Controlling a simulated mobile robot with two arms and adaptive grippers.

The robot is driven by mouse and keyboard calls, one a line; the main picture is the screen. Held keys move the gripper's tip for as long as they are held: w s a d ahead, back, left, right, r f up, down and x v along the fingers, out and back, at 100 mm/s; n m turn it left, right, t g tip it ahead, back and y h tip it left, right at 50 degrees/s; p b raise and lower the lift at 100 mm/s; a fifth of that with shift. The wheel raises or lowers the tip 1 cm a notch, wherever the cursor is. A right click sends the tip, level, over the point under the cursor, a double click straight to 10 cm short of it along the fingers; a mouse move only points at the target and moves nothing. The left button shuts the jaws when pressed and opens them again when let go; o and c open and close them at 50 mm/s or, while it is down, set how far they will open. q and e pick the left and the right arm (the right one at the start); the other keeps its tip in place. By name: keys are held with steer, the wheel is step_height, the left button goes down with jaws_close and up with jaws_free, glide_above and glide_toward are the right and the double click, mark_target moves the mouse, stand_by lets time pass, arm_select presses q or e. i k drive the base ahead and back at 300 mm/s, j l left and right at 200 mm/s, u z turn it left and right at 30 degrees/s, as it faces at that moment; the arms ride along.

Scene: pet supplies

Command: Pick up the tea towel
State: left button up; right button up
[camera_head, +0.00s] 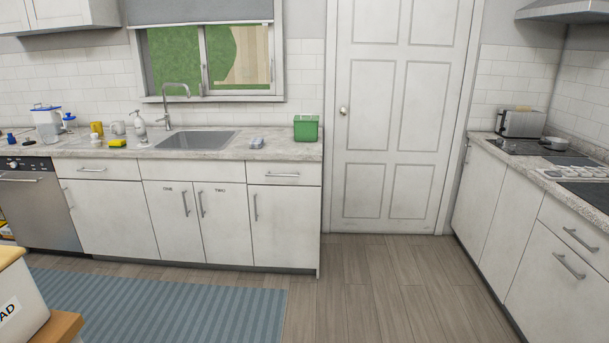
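A small grey-and-white item (257,143) lies on the counter just right of the sink. It looks like a folded cloth and may be the tea towel, but it is too small to be sure. Neither of my grippers shows in the head view.
The counter (280,151) also holds a green box (306,128) at its right end, a sink (195,139), a yellow sponge (118,143), a soap dispenser (140,128) and a jug (46,122). A striped blue rug (160,305) covers the floor. A bread bin (18,305) stands front left. Wooden floor (385,285) is clear.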

mark_target(255, 143)
steer(key=i+u, duration=0.15)
steer(key=i, duration=0.45)
steer(key=i+u, duration=0.15)
steer(key=i, duration=0.5)
steer(key=i+l+u, duration=0.2)
steer(key=i, duration=0.4)
steer(key=i+j, duration=0.2)
steer(key=i, duration=0.4)
steer(key=i+j, duration=0.15)
steer(key=i, duration=0.4)
